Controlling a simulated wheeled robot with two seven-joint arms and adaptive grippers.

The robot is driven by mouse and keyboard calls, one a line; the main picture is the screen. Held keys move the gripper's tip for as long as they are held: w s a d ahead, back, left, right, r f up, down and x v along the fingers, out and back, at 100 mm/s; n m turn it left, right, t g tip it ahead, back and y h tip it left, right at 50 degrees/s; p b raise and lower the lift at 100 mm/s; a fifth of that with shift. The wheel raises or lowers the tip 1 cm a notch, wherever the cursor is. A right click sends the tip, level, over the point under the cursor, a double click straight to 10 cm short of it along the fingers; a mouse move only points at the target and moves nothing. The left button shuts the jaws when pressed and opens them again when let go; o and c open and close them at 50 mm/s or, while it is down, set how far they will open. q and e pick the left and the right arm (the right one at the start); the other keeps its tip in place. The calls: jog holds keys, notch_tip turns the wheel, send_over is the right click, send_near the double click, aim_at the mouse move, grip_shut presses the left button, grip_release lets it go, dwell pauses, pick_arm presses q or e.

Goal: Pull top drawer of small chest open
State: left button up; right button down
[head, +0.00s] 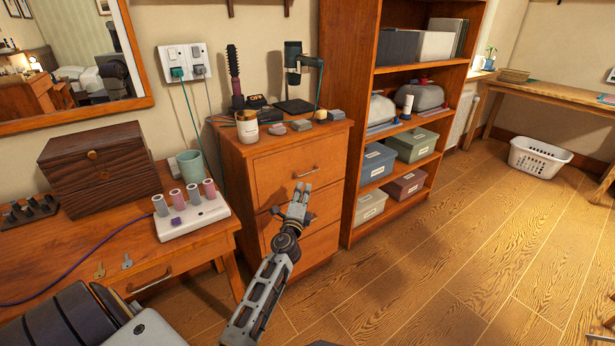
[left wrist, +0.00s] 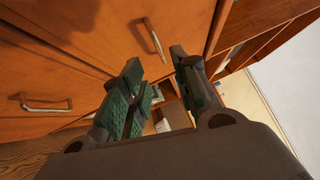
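The small wooden chest (head: 268,166) stands in the middle of the head view, between the desk and the bookcase. Its top drawer (head: 283,174) looks shut and has a metal bar handle (head: 307,172). My left gripper (head: 300,193) is in front of the chest, just below that handle in the picture. In the left wrist view, the gripper's green-padded fingers (left wrist: 160,82) are apart with nothing between them. One bar handle (left wrist: 154,40) shows just beyond the fingertips, and another (left wrist: 47,105) lies farther left; I cannot tell which drawers these are. My right gripper is not in view.
A cup (head: 246,127), several small blocks and a dark stand (head: 295,78) are on the chest top. The bookcase (head: 335,110) with boxes stands close on the right. The desk (head: 55,250) is on the left. Open floor (head: 460,250) lies to the right.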

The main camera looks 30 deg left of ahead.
pick_arm(q)
jog(key=x, duration=0.9)
jog(key=shift+w, duration=0.2)
dwell(0.3)
grip_shut()
dwell(0.4)
